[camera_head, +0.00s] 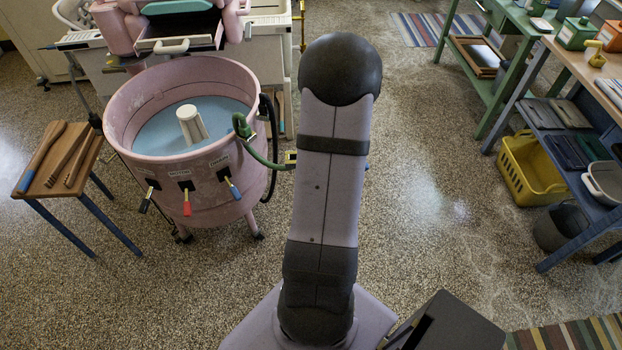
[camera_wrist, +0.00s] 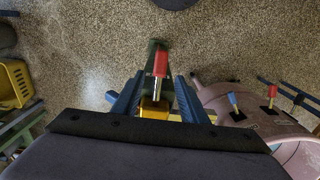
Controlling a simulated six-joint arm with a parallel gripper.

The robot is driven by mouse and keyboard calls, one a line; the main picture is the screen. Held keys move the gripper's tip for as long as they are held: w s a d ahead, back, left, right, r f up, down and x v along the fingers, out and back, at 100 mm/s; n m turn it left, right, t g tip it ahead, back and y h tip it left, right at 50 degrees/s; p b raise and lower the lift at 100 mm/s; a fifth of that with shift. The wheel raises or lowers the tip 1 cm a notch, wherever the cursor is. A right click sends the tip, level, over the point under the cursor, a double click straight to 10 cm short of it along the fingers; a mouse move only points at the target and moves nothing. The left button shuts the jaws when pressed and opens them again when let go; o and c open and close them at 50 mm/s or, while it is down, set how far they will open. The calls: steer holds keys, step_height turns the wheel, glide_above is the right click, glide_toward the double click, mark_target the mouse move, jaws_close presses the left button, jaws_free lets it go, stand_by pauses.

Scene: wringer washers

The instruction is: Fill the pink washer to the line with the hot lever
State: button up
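The pink washer (camera_head: 225,190) stands at the left in the head view, with pale blue water (camera_head: 160,130) around a white agitator (camera_head: 190,123), below the rim. I cannot make out a fill line. Black (camera_head: 146,198), red (camera_head: 187,200) and blue (camera_head: 232,188) levers sit on its front under small labels. In the wrist view, a red-handled lever (camera_wrist: 160,66) stands on a brass fitting (camera_wrist: 153,108). My gripper (camera_wrist: 159,82) is open, with its blue fingers on either side of this lever and gaps visible. My arm hides the gripper in the head view.
A green hose (camera_head: 262,157) runs from the washer's rim behind my arm. A wooden stool (camera_head: 88,178) with wooden tongs stands left of the washer. A yellow basket (camera_head: 528,170) and shelves are at the right. The floor between is clear.

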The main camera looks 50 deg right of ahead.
steer(key=shift+f, duration=0.1)
steer(key=shift+f, duration=0.25)
steer(key=shift+f+p, duration=0.8)
steer(key=shift+f, duration=2.5)
